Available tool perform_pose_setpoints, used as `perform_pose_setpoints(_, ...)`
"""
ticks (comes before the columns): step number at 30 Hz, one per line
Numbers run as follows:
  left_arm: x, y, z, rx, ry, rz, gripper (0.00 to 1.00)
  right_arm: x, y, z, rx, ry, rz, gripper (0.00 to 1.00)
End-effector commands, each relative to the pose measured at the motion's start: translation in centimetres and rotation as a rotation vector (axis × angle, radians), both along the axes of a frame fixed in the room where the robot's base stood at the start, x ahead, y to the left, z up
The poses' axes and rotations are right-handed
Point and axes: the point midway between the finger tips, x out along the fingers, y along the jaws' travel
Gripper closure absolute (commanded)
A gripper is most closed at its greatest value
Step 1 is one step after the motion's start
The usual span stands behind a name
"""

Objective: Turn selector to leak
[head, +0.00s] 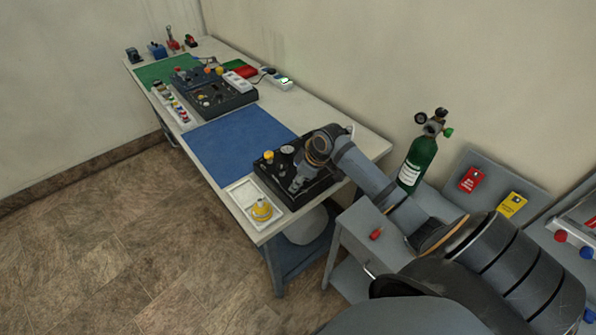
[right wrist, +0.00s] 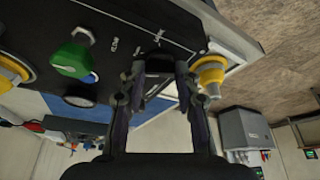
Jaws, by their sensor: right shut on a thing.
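The black trainer panel (head: 262,172) lies at the near end of the long table. My right gripper (head: 297,186) reaches down onto its right-hand part. In the right wrist view the same panel (right wrist: 200,18) fills the top, with my right gripper (right wrist: 160,75) at its face. The fingers are shut on a dark selector knob (right wrist: 159,64), mostly hidden between the fingertips. Small white labels and a line are printed beside it, too small to read surely. The knob's pointing direction is hidden. My left gripper is in neither view.
A green knob (right wrist: 72,59) and yellow fittings (right wrist: 210,72) flank the fingers closely. A white tray (head: 236,190) holding a yellow part is beside the panel. A blue mat (head: 235,140) is clear. A green cylinder (head: 419,160) stands right of the table.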

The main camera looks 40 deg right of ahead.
Motion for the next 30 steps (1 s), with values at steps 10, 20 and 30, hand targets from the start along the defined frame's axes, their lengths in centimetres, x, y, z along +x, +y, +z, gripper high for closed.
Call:
perform_pose_setpoints(10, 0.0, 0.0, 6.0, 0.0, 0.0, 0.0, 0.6, -0.2, 0.5, 0.7, 0.003, 0.002, -0.326, 1.0)
perform_pose_setpoints(20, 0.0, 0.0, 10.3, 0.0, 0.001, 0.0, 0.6, -0.2, 0.8, 0.7, 0.002, 0.003, -0.64, 1.0)
perform_pose_setpoints(30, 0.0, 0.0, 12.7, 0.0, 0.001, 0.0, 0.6, 0.0, 1.0, 0.2, 0.001, 0.002, -0.963, 1.0)
